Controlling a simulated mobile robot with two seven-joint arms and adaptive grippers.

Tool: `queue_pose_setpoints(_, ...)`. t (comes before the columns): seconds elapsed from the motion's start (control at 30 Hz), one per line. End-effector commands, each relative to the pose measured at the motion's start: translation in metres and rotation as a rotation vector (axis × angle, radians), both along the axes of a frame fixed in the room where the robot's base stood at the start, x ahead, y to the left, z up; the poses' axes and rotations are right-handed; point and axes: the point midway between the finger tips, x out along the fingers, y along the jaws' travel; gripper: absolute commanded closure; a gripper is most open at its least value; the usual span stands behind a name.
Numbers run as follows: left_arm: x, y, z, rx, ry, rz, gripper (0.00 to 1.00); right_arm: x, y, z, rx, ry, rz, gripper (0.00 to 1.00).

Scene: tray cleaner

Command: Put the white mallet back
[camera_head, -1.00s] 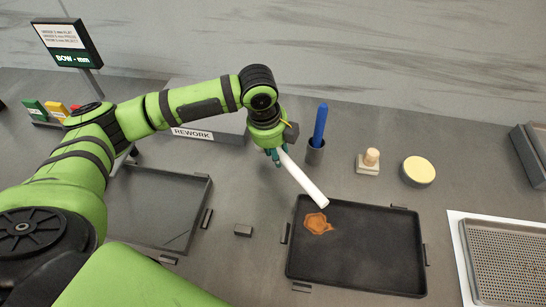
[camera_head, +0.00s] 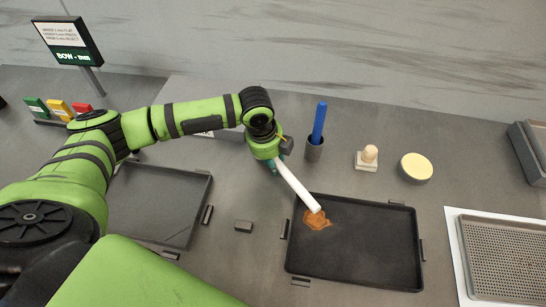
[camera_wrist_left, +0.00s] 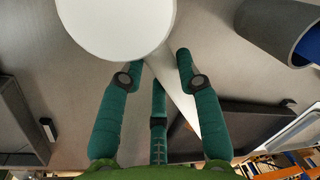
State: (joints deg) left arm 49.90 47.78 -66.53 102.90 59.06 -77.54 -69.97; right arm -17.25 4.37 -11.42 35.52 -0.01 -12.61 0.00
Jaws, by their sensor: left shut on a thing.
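The white mallet (camera_head: 299,188) shows as a long white rod slanting down to the right from my left gripper (camera_head: 275,163). Its lower end overlaps the orange-brown stain (camera_head: 320,222) in the dark tray (camera_head: 365,285); I cannot tell whether it touches. In the left wrist view, my left gripper (camera_wrist_left: 162,72) has its green fingers around the white shaft (camera_wrist_left: 178,92). A large white round end (camera_wrist_left: 115,25) is close to the camera and hides part of the view. My right gripper is not in view.
A dark cup (camera_head: 314,150) holding a blue handle (camera_head: 320,120) stands behind the tray. A pale stamp-like block (camera_head: 368,158) and a round yellow-topped pad (camera_head: 416,167) are to its right. An empty tray (camera_head: 155,205) lies left, a perforated tray (camera_head: 505,260) right.

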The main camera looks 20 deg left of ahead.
Motion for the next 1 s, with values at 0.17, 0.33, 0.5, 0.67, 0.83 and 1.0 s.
queue_pose_setpoints(0.17, 0.000, 0.000, -0.002, 0.000, -0.001, -0.001, 0.42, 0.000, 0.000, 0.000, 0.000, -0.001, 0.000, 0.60)
queue_pose_setpoints(0.33, 0.000, 0.000, -0.002, 0.000, -0.001, -0.001, 0.42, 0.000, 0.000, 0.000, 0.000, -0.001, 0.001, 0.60)
queue_pose_setpoints(0.5, 0.000, 0.000, -0.001, 0.000, -0.002, 0.000, 0.42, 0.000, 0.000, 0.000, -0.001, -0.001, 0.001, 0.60)
queue_pose_setpoints(0.67, 0.000, 0.001, 0.015, -0.001, -0.005, -0.001, 0.42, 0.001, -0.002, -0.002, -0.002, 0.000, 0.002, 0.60)
queue_pose_setpoints(0.83, -0.006, 0.005, 0.050, -0.001, -0.008, 0.001, 0.42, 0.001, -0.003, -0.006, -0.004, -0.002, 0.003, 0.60)
queue_pose_setpoints(1.0, -0.012, 0.008, 0.087, -0.001, -0.005, -0.001, 0.42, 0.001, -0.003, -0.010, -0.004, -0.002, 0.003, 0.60)
